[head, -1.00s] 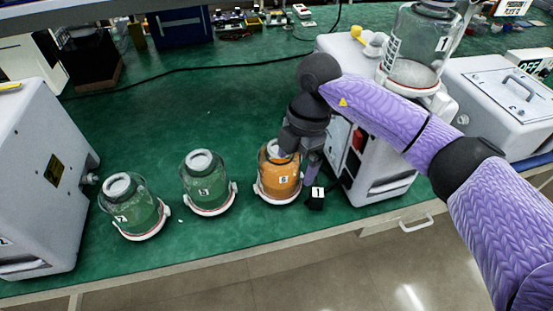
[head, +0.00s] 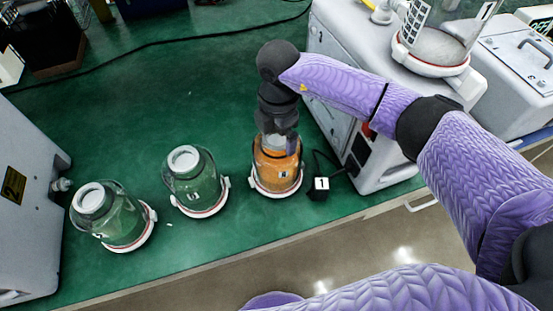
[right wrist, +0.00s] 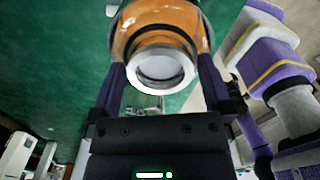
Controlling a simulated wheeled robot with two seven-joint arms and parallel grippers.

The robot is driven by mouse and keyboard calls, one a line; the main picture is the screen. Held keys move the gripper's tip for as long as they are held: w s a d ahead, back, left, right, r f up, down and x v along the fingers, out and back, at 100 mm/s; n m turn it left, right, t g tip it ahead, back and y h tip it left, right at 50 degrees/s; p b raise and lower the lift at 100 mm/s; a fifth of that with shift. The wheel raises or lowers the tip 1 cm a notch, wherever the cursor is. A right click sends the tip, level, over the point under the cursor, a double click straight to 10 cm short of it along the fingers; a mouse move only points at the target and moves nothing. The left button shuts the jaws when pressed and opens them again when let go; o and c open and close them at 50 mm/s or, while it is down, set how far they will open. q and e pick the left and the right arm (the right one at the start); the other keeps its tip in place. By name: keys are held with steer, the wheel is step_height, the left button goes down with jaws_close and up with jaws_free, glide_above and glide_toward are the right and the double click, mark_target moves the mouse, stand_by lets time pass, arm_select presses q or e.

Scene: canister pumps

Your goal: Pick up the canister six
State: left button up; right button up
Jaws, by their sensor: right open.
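Canister six (head: 276,174) is a clear jar with orange contents, a pale lid and a white-red base ring. It stands upright on the green bench, rightmost of the row of jars. My right gripper (head: 278,143) points down over its top. In the right wrist view the open fingers (right wrist: 162,68) stand on either side of the white lid ring (right wrist: 160,86), with the orange jar (right wrist: 160,18) beyond. Small gaps seem to show between fingers and lid. The gripper partly hides the jar's top in the head view. My left gripper is not in view.
Two green-filled canisters, the middle one (head: 194,185) and the left one (head: 112,222), stand to the left. A white pump machine (head: 385,150) with a large clear jar (head: 440,35) is close on the right.

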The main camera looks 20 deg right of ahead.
steer(key=shift+f, duration=0.35)
jaws_close()
